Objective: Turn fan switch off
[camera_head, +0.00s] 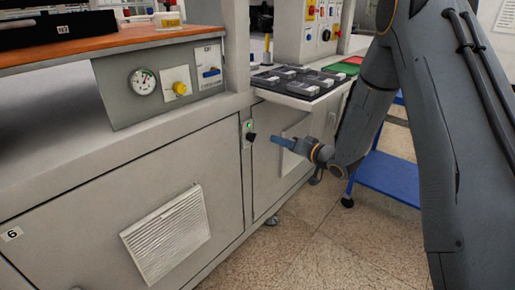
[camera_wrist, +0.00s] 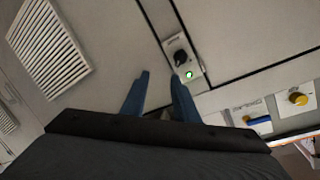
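The fan switch (camera_head: 251,137) is a small black knob on a narrow light plate on the grey cabinet front, with a lit green lamp (camera_head: 249,125) above it. In the wrist view the knob (camera_wrist: 180,57) sits beyond the fingertips, a little right of centre, with the green lamp (camera_wrist: 189,74) just below it. My gripper (camera_head: 273,138) has blue fingers and points at the cabinet from the right, close to the knob. In the wrist view the two fingers (camera_wrist: 160,76) stand apart with nothing between them. I see no contact with the knob.
A vent grille (camera_head: 168,233) is on the cabinet door at left. A gauge panel (camera_head: 162,83) with yellow and blue handles sits above. A shelf with black trays (camera_head: 300,80) juts out above my gripper. A blue platform (camera_head: 388,176) stands behind my arm. The floor in front is clear.

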